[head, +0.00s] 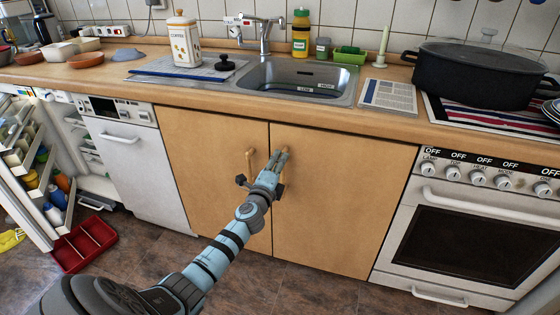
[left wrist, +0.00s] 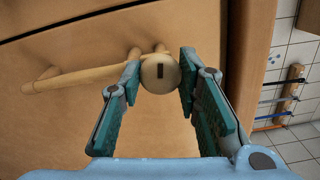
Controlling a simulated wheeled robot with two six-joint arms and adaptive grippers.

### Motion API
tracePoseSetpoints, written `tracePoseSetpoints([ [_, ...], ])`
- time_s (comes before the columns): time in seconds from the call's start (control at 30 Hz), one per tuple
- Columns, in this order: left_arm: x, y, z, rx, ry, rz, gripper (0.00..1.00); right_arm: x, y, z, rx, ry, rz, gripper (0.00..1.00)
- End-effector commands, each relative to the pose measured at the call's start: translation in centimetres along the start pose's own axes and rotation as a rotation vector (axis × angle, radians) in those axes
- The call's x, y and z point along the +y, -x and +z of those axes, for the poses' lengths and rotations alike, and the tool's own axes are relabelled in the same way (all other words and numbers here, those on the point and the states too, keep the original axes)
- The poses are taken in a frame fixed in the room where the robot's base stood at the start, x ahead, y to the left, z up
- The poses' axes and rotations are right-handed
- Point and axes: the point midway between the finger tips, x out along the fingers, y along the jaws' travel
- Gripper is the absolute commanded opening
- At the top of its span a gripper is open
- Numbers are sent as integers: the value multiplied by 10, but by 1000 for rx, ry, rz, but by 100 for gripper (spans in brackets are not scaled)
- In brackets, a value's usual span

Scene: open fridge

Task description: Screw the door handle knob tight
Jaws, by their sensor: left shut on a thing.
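In the left wrist view the knob (left wrist: 159,73) is a round cream ball with a dark slot, at the end of the wooden bar handle (left wrist: 75,77) on a cabinet door. The fingertips of my left gripper (left wrist: 160,68) are shut on the knob from both sides. In the head view my left gripper (head: 281,158) is at the handle of the right door (head: 335,200) under the sink and covers most of it; the knob cannot be made out there. The left door's handle (head: 250,160) stands beside it. My right gripper is not in view.
The sink (head: 300,82) and wooden counter (head: 390,115) are above the doors. The oven (head: 470,240) is to the right, a white dishwasher (head: 140,165) to the left. The open fridge (head: 40,170) and a red crate (head: 85,243) are further left. The floor before the doors looks clear.

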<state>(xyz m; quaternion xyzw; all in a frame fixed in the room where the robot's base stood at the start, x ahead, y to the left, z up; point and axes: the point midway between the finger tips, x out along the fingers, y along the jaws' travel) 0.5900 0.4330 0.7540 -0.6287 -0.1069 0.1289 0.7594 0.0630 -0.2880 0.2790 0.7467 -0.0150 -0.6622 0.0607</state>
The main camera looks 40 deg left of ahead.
Motion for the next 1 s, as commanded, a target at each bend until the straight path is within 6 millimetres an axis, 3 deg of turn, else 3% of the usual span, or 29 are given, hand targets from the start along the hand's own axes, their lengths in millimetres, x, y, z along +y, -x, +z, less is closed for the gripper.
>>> tracePoseSetpoints([
  [0.03, 0, 0, 0, 1, -106, 0, 32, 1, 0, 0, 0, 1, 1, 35],
  [0.13, 0, 0, 0, 1, -94, 0, 47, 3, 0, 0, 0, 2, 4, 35],
  [0.47, 0, 2, 0, 0, -92, 1, 47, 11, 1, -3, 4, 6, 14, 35],
  [1.0, 0, 59, 0, 1, -90, 0, 47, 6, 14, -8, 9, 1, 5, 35],
])
